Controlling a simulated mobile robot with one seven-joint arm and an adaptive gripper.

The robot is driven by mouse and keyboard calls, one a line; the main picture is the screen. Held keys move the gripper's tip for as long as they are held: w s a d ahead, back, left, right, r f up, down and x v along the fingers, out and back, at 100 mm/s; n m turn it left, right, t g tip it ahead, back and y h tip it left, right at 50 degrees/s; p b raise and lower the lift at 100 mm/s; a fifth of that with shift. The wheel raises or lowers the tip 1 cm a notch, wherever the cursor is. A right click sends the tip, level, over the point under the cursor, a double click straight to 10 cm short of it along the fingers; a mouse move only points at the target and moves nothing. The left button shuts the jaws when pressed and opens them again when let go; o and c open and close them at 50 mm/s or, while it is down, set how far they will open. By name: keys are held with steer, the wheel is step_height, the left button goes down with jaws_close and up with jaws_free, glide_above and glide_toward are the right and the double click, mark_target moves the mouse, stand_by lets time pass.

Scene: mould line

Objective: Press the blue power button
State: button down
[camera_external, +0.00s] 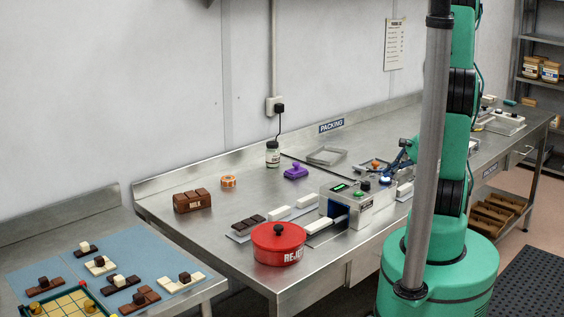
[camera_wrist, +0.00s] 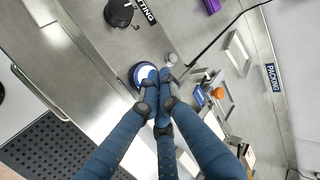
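In the wrist view a round button with a blue rim and a pale face (camera_wrist: 139,70) sits on a grey metal panel. It is partly hidden behind my fingertips. My gripper (camera_wrist: 158,84) has dark blue fingers that converge with their tips close together, with nothing seen between them. The tips overlap the button's lower right edge in this view; I cannot tell whether they touch it.
A black knob (camera_wrist: 119,12) labelled SETTING is beside the button. An orange knob (camera_wrist: 218,93) lies to the right. In the external view, a red pot (camera_external: 277,246), a purple object (camera_external: 296,172) and a jar (camera_external: 272,155) stand on the steel bench (camera_external: 235,205).

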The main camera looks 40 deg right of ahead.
steer(key=shift+r, duration=0.45)
steer(key=shift+r+p, duration=1.1)
steer(key=shift+r, duration=1.75)
steer(key=w+a+r+n+g+y+b, duration=0.15)
steer(key=a+r+n, duration=0.35)
steer(key=a, duration=0.6)
steer(key=a+r+n+g, duration=0.25)
steer(key=a+r, duration=0.35)
steer(key=a, duration=0.4)
steer(key=s+a+r+n+h+b, duration=0.2)
steer(key=s+a+r+n+h, duration=0.1)
steer(key=s+a+r+n, duration=0.5)
steer(key=s+a+r, duration=0.2)
steer(key=a, duration=0.2)
steer(key=shift+r+t+b, duration=0.25)
steer(key=shift+t+b, duration=0.05)
steer(key=shift+b, duration=0.05)
